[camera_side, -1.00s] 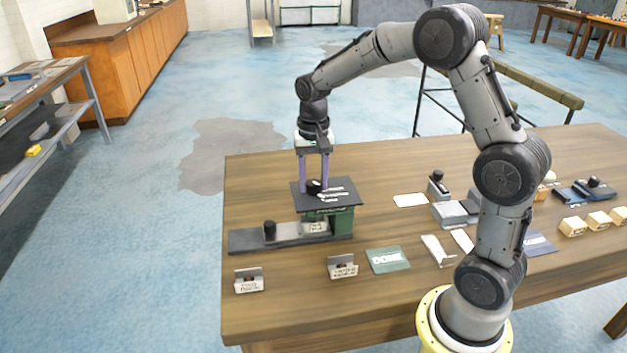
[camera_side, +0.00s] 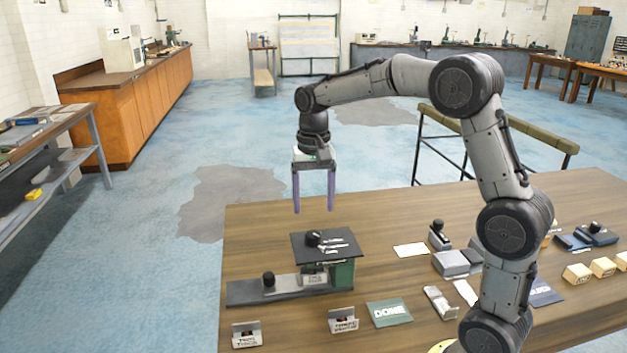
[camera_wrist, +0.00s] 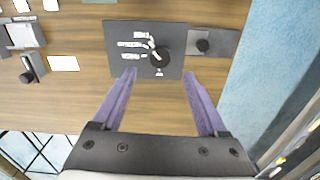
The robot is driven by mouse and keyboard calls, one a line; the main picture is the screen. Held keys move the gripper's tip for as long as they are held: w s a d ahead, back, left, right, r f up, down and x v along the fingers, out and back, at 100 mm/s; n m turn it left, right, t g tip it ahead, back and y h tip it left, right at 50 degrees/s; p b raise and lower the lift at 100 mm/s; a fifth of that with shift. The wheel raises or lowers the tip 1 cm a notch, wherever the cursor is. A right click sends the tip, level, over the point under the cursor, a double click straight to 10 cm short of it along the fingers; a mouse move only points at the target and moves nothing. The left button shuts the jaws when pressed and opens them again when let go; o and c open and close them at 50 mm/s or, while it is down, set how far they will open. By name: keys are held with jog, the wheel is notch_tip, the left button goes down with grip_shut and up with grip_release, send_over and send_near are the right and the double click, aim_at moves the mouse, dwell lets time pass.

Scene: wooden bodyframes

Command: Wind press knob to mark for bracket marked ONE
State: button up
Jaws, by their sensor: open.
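The press (camera_side: 342,273) has a green body and a dark top plate (camera_side: 341,244). A round black knob (camera_side: 313,238) sits on the plate beside white labels and marks; it also shows in the wrist view (camera_wrist: 161,56). The lettering and the knob's pointer are too small to read. A small labelled metal piece (camera_side: 314,279) sits at the press's front; I cannot tell if it is marked ONE. My gripper (camera_side: 314,210) is open and empty above the plate, clear of the knob. In the wrist view its fingertips (camera_wrist: 159,73) are spread to either side of the knob.
A second black knob (camera_side: 269,279) stands on the press's long base. Two labelled metal holders (camera_side: 246,334) (camera_side: 343,320) stand at the table's front beside a green DONE mat (camera_side: 389,312). A grey device (camera_side: 457,263) and wooden blocks (camera_side: 603,267) lie to the right.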

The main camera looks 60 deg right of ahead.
jog(key=shift+r, duration=2.8)
jog(key=s+a+r+n+t, duration=0.1)
jog(key=s+a+r+t, duration=0.15)
jog(key=s, duration=0.35)
jog(key=s+a+r+n+t, duration=0.1)
jog(key=s+a+r+n, duration=0.1)
jog(key=s+a+r, duration=0.3)
jog(key=s+a+f+n+t, duration=0.2)
jog(key=s+f+n, duration=0.4)
jog(key=s+f, duration=0.5)
jog(key=shift+s+n, duration=0.3)
jog(key=shift+s, duration=0.4)
